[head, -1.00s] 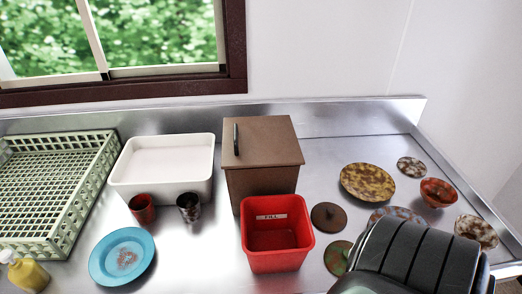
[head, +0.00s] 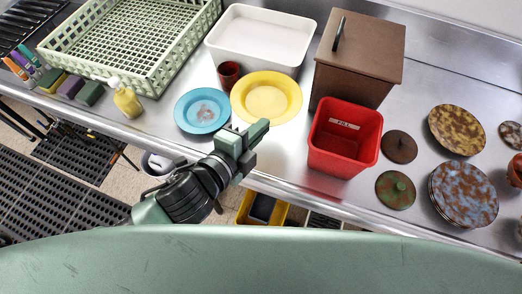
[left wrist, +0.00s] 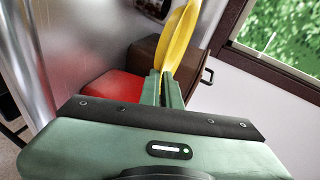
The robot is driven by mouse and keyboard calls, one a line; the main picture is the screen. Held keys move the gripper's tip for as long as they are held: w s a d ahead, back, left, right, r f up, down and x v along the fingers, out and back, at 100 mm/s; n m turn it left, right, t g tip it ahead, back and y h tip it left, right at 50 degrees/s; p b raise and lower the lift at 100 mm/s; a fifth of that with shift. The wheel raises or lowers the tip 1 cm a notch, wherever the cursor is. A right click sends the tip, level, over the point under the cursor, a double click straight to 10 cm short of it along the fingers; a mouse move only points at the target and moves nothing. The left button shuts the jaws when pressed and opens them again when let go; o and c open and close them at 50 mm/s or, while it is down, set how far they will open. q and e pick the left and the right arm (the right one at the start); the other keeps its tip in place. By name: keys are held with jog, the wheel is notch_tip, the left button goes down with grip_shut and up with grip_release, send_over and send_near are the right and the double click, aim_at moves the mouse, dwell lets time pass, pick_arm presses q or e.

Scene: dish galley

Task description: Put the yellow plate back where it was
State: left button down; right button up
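The yellow plate (head: 266,94) is at the tip of my left gripper (head: 248,132) in the head view, in front of the white tub. In the left wrist view the plate (left wrist: 176,38) shows nearly edge-on, with its rim between the two fingers of the left gripper (left wrist: 161,88), which are shut on it. It looks raised off the counter, though the gap beneath is hard to judge. In the head view it overlaps the right edge of the blue plate (head: 201,111). My right gripper is not in view.
A red cup (head: 229,73) stands by the white tub (head: 262,18). A dish rack (head: 207,37) is at left. The red bin (head: 344,140) and brown box (head: 358,62) stand right of the plate. Lids and patterned plates (head: 464,194) lie farther right.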

pick_arm(q)
send_over(260, 163)
notch_tip(260, 163, down, 8)
jog(key=shift+f, duration=0.15)
notch_tip(260, 163, down, 5)
jog(key=shift+f+b, duration=0.15)
jog(key=shift+b, duration=0.45)
jog(key=c, duration=1.9)
grip_release()
jog(key=shift+c, duration=0.2)
